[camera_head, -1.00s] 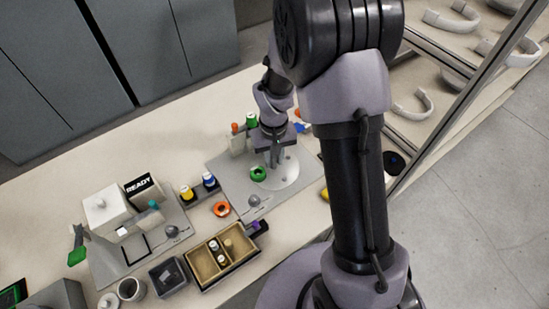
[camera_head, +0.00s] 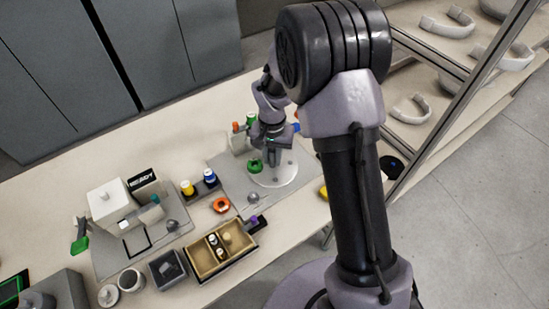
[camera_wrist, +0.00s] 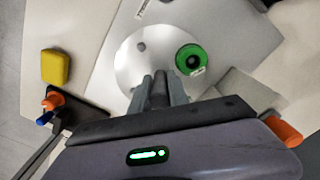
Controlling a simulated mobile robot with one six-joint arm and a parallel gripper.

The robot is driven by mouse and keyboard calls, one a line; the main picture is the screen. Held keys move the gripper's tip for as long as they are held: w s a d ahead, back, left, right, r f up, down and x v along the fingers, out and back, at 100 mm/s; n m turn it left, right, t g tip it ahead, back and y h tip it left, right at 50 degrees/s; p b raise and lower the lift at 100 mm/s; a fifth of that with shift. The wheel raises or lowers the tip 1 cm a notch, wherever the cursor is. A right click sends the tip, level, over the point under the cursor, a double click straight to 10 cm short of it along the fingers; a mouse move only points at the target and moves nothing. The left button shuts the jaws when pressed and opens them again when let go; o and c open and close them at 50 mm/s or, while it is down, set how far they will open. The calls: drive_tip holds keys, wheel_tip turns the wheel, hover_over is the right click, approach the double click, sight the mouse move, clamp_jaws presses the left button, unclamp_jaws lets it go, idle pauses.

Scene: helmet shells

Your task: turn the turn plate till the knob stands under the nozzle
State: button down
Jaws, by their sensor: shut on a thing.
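The turn plate (camera_head: 275,178) is a pale round disc on a flat grey base, and it also shows in the wrist view (camera_wrist: 125,70). A green ring-shaped piece with a black centre, perhaps the knob, lies on it (camera_wrist: 189,59); it shows left of my gripper in the head view (camera_head: 255,166). A small grey spot lies on the disc left of the green piece in the wrist view. My gripper (camera_wrist: 159,84) points down over the disc's edge, shut on a dark upright piece mostly hidden between its fingers. I cannot make out the nozzle.
An orange ring (camera_head: 221,204) and a wooden box (camera_head: 200,261) with small bottles lie left of and in front of the base. A yellow block (camera_wrist: 55,67) lies beside the base. A white machine (camera_head: 108,203) stands farther left. Shelves (camera_head: 440,90) rise at the right.

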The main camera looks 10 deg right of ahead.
drive_tip(key=shift+w+a+m+b, duration=0.1)
drive_tip(key=shift+m+b, duration=0.7)
drive_tip(key=shift+m, duration=2.4)
drive_tip(key=shift+w+m+b, duration=0.1)
drive_tip(key=shift+m+b, duration=0.7)
drive_tip(key=shift+m, duration=2.4)
drive_tip(key=c, duration=1.5)
unclamp_jaws()
drive_tip(key=shift+c, duration=0.2)
drive_tip(key=shift+r, duration=0.15)
wheel_tip(320, 180, up, 17)
drive_tip(key=p, duration=0.6)
drive_tip(key=shift+p, duration=0.3)
